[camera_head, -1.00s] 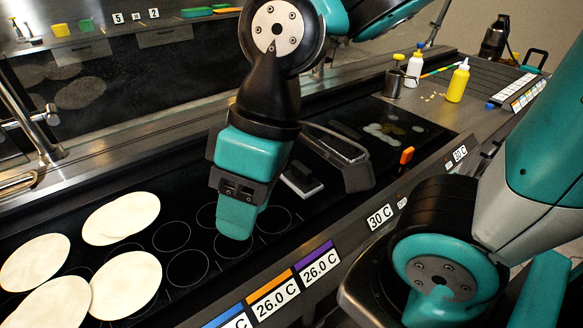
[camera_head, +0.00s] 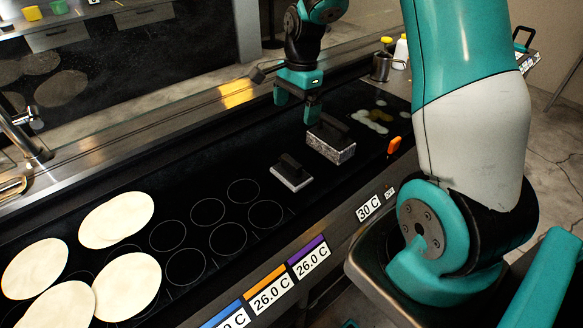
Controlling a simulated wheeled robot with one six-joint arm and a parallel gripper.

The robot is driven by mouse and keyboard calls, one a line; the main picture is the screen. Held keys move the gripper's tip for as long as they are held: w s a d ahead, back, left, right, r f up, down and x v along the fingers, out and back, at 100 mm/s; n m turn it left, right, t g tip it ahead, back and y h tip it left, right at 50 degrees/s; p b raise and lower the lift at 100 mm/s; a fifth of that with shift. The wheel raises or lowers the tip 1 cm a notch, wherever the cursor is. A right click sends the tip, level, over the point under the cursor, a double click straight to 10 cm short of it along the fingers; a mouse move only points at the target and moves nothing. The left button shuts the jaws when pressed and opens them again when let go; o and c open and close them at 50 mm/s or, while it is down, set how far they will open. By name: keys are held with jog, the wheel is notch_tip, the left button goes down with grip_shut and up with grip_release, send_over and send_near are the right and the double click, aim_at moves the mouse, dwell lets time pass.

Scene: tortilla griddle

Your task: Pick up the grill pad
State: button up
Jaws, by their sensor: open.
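Two handled cleaning tools lie on the black griddle (camera_head: 215,165), and I cannot tell for sure which is the grill pad. The smaller one is a flat pad (camera_head: 293,178) with a pale grey base and a black handle. The larger one is a grey, rough-sided block (camera_head: 333,152) with a dark handle, just to its right and farther back. My gripper (camera_head: 297,104) is open and empty above the far side of the griddle, behind and apart from both tools. Its two teal fingers point down.
Several pale tortillas (camera_head: 117,220) lie on the griddle's left. Empty marked circles (camera_head: 265,214) lie between them and the tools. An orange tool (camera_head: 394,145) is at the front edge. A metal cup (camera_head: 381,68) and a bottle (camera_head: 401,52) stand at the back right.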

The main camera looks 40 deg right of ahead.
jog(key=p, duration=0.2)
send_near(292, 160)
jog(key=f, duration=0.3)
jog(key=a+f, duration=0.1)
jog(key=f, duration=0.1)
jog(key=shift+w+f, duration=0.1)
jog(key=shift+w, duration=0.2)
jog(key=shift+s+a+f+p, duration=0.15)
jog(key=shift+f+p, duration=0.4)
jog(key=shift+f, duration=0.85)
jog(key=shift+s+f+p, duration=0.1)
jog(key=shift+f+p, duration=0.4)
jog(key=shift+f, duration=0.85)
jog(key=c, duration=1)
